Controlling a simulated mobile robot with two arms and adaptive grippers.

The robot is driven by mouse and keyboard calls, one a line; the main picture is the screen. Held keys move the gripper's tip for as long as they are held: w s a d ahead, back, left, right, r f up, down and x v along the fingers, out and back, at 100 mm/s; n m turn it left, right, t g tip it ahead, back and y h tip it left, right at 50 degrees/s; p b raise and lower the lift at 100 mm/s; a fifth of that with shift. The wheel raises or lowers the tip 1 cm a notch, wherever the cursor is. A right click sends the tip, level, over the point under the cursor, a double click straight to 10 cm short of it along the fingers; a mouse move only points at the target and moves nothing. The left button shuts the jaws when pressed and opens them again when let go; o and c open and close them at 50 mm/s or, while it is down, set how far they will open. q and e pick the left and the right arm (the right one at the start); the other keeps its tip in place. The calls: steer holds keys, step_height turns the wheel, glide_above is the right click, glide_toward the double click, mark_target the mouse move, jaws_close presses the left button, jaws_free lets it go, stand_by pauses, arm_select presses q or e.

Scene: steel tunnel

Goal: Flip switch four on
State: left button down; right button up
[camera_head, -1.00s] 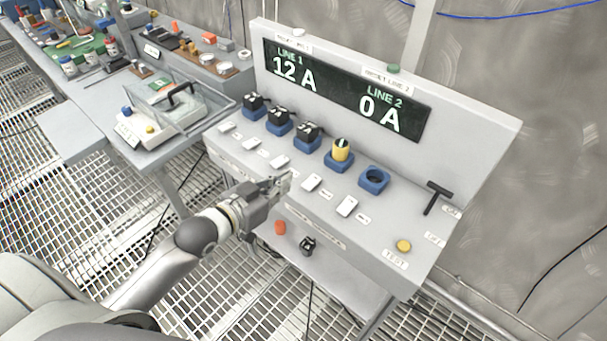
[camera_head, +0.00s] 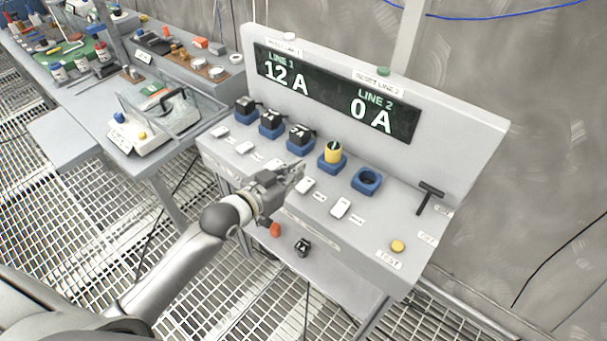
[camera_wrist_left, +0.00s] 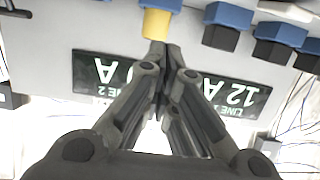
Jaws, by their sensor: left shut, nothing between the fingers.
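A sloped grey console (camera_head: 370,245) carries a row of several white rocker switches. Counting from the left, the fourth switch (camera_head: 305,186) shows just right of my left gripper (camera_head: 296,172). The fifth switch (camera_head: 340,207) is further right. My left gripper is shut and empty, its tips over the panel close to the fourth switch's upper left; I cannot tell whether they touch it. The gripper hides the third switch. In the left wrist view, the shut fingers (camera_wrist_left: 163,48) point toward a yellow plug (camera_wrist_left: 157,20). My right gripper is not in view.
Behind the switches stand black plugs in blue sockets, the yellow plug (camera_head: 333,153) and an empty blue socket (camera_head: 366,181). The display (camera_head: 335,92) reads 12 A and 0 A. A black T-handle (camera_head: 430,196) and yellow test button (camera_head: 398,246) are at right.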

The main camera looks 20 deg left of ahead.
mark_target(304, 185)
arm_select(q)
steer(key=x, duration=0.3)
steer(key=shift+w+d+r, duration=0.1)
steer(key=shift+w, duration=0.15)
step_height(304, 185, down, 3)
steer(key=shift+r+p, duration=0.1)
steer(key=shift+p, duration=0.2)
steer(key=shift+s+f, duration=0.1)
steer(key=shift+f, duration=0.65)
steer(key=shift+r+g+p, duration=0.1)
steer(key=shift+g+p, duration=0.2)
steer(key=shift+p, duration=0.9)
steer(key=shift+f, duration=0.35)
